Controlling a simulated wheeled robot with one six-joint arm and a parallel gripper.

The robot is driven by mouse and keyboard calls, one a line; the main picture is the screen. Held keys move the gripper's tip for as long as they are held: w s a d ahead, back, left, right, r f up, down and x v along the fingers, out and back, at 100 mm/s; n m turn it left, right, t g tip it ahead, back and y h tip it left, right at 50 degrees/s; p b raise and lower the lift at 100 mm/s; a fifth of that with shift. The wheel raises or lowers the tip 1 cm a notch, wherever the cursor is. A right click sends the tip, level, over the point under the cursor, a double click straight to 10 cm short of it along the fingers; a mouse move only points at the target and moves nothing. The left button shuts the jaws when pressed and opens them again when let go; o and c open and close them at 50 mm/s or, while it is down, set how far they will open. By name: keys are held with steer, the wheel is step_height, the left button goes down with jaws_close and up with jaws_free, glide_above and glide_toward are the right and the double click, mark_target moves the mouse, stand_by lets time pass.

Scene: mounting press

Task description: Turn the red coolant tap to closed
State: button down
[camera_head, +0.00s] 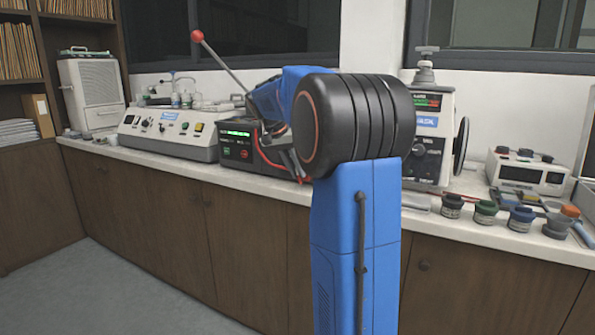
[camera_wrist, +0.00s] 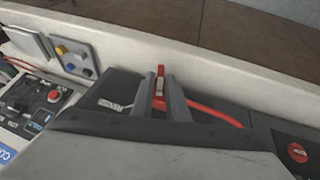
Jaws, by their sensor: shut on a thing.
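The red coolant tap (camera_wrist: 161,72) shows as a narrow red handle in the wrist view, upright in the picture. My gripper (camera_wrist: 160,90) is shut on it, with one grey finger on either side. In the head view my gripper (camera_head: 293,163) reaches down at the front of the black press unit (camera_head: 236,148), partly hidden behind my blue arm. A bit of red shows by the fingertips there, but I cannot make out the tap's shape. The tap's base is hidden between the fingers in the wrist view.
A red hose (camera_wrist: 216,115) runs right from beside the fingers. A red knob (camera_wrist: 297,152) sits on a dark panel at right. A long lever with a red ball (camera_head: 197,36) rises above the press. A beige machine (camera_head: 168,132) stands to the left, several jars (camera_head: 486,211) to the right.

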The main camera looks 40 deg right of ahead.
steer(key=g, duration=0.1)
steer(key=n+g+h, duration=0.1)
steer(key=g, duration=0.1)
steer(key=w+g+h, duration=0.1)
steer(key=g, duration=0.1)
steer(key=shift+w+a+f, duration=0.1)
steer(key=shift+a+f, duration=0.1)
steer(key=shift+f, duration=0.1)
stand_by(0.4)
steer(key=c, duration=1.7)
jaws_free()
steer(key=shift+c, duration=0.2)
